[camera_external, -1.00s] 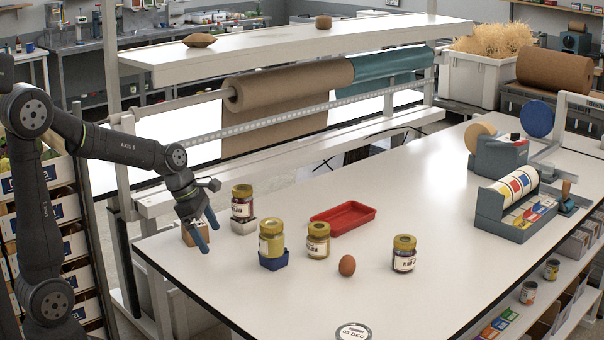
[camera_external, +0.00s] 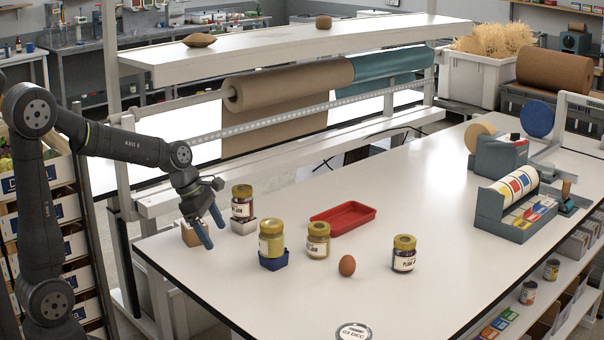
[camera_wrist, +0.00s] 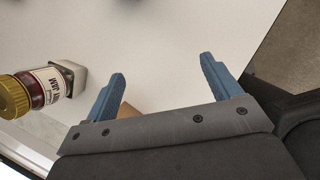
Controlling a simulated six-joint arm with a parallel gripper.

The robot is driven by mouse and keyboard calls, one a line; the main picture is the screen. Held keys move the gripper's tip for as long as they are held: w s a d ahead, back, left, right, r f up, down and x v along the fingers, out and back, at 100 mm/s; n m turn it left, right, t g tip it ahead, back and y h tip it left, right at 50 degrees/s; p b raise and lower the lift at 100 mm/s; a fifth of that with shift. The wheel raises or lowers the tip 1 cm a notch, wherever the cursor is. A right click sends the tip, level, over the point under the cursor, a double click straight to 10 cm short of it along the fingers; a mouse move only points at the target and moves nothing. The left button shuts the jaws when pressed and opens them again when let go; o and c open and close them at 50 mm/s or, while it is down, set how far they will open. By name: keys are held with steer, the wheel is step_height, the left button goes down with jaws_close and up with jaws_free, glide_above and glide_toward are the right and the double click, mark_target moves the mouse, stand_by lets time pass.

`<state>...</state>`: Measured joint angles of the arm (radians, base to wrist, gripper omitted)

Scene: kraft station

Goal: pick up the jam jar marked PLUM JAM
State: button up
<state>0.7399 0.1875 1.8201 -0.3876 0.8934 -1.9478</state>
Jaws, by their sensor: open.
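A gold-lidded jar with dark contents (camera_external: 404,260) stands at the right of the group, and its label appears to read PLUM. Another dark jar (camera_external: 242,204) sits on a white block (camera_external: 243,226); in the wrist view this jar (camera_wrist: 45,86) lies at the left edge, its label ending in JAM, the first word unclear. A yellowish jar (camera_external: 271,240) sits on a blue block (camera_external: 273,262), and another jar (camera_external: 318,240) stands on the table. My gripper (camera_external: 213,234) is open and empty, above the table left of the jars. Its blue fingers show in the wrist view (camera_wrist: 163,68).
A brown egg (camera_external: 347,265) stands between the jars. A red tray (camera_external: 343,218) lies behind them. A small brown block (camera_external: 190,236) is beside my gripper. A round date label (camera_external: 353,332) lies at the front. The table's middle right is clear.

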steer(key=w+d+r+m, duration=0.2)
steer(key=d+m, duration=0.2)
steer(key=d, duration=0.1)
steer(key=w+d+r+m, duration=0.2)
steer(key=d+m, duration=0.3)
steer(key=d, duration=0.1)
step_height(320, 180, up, 5)
steer(key=m+g+h, duration=0.1)
steer(key=m+h, duration=0.1)
steer(key=m, duration=2.5)
glide_above(404, 250)
steer(key=w+a, duration=0.4)
steer(key=a, duration=0.5)
steer(key=x, duration=1.7)
steer(key=shift+d, duration=0.15)
steer(key=c, duration=1.2)
steer(key=shift+c, duration=0.6)
steer(key=shift+r, duration=0.15)
